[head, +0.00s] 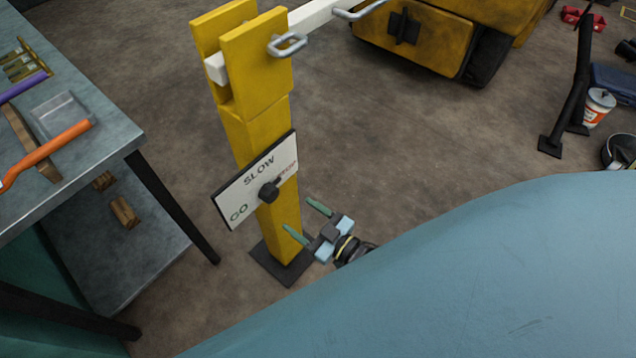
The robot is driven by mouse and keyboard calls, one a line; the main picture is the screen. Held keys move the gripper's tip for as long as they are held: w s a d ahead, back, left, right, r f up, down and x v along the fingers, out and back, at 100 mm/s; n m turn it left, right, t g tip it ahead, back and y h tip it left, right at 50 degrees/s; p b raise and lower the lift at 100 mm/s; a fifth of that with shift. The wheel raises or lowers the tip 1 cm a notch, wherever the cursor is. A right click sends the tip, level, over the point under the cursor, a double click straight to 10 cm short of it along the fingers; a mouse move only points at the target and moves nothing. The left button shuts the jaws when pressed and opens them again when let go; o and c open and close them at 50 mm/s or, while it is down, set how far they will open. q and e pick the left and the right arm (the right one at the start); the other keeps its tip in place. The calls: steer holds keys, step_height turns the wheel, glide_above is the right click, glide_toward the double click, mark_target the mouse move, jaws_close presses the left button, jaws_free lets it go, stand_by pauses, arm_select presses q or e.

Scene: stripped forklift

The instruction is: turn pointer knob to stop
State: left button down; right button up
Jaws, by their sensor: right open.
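A white sign plate (240,200) with GO, SLOW and a red word at its right end is fixed, tilted in the picture, on a yellow post (248,119). The dark pointer knob (268,192) sits at the lower middle of the plate. Its pointing direction is too small to tell for sure. The red word is small and hard to read. My right gripper (298,215) is open and empty, with its two green fingers spread, to the lower right of the knob and apart from it in the picture. My left gripper is not in view.
A grey workbench (75,147) with tools stands at the left. The post has a dark base plate (282,262) on the floor and a white barrier arm (312,14) at its top. A yellow forklift part (440,40) is behind. The brown floor between is clear.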

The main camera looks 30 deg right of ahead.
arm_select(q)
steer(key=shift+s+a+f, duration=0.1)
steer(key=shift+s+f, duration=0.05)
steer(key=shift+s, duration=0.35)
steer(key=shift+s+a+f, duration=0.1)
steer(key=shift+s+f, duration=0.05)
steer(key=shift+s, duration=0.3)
arm_select(e)
steer(key=shift+v, duration=2.25)
